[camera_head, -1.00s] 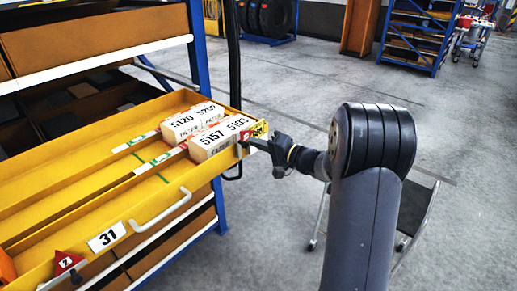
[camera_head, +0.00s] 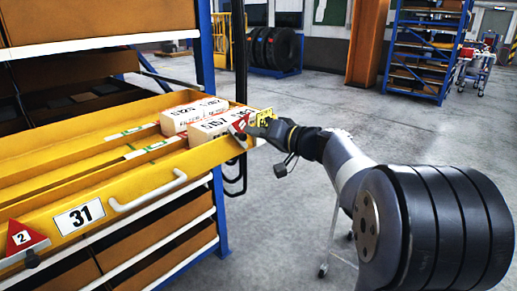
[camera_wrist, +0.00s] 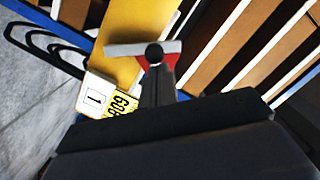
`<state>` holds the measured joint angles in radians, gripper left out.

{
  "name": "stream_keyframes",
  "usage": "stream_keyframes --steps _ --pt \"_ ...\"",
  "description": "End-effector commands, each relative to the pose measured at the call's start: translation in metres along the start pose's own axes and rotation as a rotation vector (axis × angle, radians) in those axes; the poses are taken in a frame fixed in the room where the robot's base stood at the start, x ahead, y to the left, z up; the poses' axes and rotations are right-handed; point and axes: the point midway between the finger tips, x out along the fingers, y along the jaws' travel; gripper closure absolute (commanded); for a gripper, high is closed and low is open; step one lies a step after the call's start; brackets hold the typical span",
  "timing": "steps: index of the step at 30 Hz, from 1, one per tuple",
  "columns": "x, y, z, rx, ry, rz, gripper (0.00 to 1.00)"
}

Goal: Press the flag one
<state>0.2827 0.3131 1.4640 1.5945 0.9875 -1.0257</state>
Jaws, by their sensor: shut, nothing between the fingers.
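A red flag with a grey-white edge (camera_head: 240,124) stands at the right end of the yellow drawer front. In the wrist view the same red flag (camera_wrist: 143,62) shows with a black round knob (camera_wrist: 154,53). A white plate reading 1 (camera_wrist: 94,98) is beside it. My gripper (camera_head: 257,130) is shut and empty at the flag. In the wrist view my fingers (camera_wrist: 157,84) overlap the knob; I cannot tell if they touch it. A second red flag, marked 2 (camera_head: 24,237), stands at the left end of the front.
The pulled-out yellow drawer (camera_head: 105,178), labelled 31 (camera_head: 79,216), has a white handle (camera_head: 148,194). It holds white numbered blocks (camera_head: 192,115). A yellow tag (camera_head: 262,117) is at its right corner. The blue rack post (camera_head: 220,215) is below.

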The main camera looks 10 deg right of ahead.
Motion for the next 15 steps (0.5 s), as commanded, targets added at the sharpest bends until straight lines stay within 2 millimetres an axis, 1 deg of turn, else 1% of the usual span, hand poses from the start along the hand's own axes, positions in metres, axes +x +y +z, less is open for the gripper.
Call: stream_keyframes --steps 1,15 --pt "0.001 0.004 0.009 -0.032 0.002 0.001 1.0" --pt "0.004 -0.004 0.029 -0.327 0.001 0.038 1.0"
